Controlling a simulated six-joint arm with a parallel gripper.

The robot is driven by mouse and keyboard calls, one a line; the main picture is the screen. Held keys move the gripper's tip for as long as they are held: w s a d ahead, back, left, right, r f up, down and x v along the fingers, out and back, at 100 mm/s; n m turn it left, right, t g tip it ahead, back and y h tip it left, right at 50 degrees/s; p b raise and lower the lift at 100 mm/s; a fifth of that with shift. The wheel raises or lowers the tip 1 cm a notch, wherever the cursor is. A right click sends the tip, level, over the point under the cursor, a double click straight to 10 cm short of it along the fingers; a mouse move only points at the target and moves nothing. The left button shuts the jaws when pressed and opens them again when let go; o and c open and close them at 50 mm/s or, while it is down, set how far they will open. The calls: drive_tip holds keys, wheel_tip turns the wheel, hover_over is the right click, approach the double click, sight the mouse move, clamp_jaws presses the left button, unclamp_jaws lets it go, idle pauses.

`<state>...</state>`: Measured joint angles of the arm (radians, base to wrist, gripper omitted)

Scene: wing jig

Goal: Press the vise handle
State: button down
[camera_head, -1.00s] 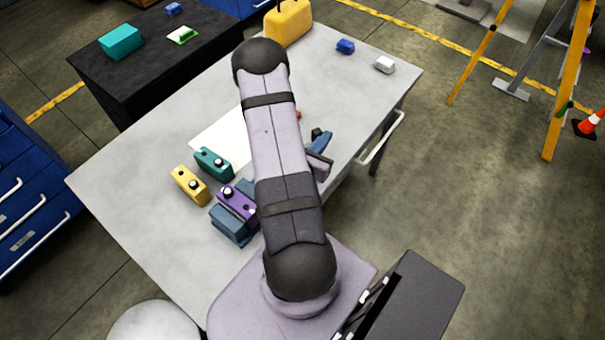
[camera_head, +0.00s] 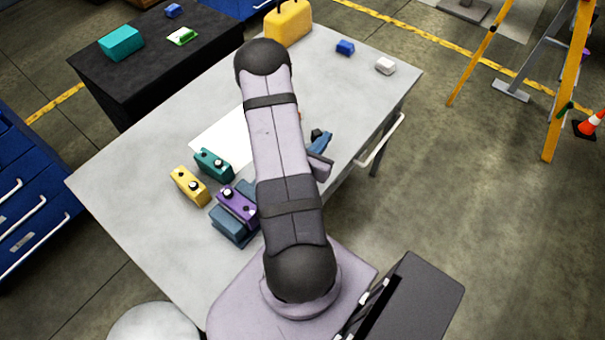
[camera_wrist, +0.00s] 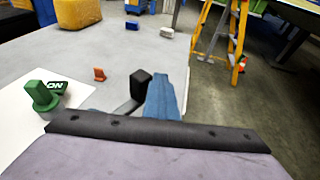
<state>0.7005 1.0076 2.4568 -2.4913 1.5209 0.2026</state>
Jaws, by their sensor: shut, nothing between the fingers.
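A blue fixture (camera_head: 321,141), which I take to be part of the vise, stands on the grey table near its right edge, partly behind my arm. Beside it is a black block on a dark bar (camera_head: 317,133), possibly the handle. In the wrist view the blue piece (camera_wrist: 162,98) and the black block (camera_wrist: 141,85) show just beyond my gripper's dark, bolted front (camera_wrist: 155,130). My gripper is shut and empty. Its fingertips are hidden, so I cannot tell whether they touch the handle.
A purple block (camera_head: 237,206) sits on blue blocks (camera_head: 230,228), with teal (camera_head: 214,164) and yellow blocks (camera_head: 188,187) to the left. A white sheet (camera_head: 215,136), a yellow case (camera_head: 288,22) and small blue (camera_head: 345,47) and white blocks (camera_head: 385,66) are farther back.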

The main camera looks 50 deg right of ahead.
drive_tip(key=shift+a, duration=0.1)
idle(0.5)
drive_tip(key=p+v, duration=0.3)
drive_tip(key=v, duration=0.4)
drive_tip(key=shift+r, duration=0.1)
idle(0.5)
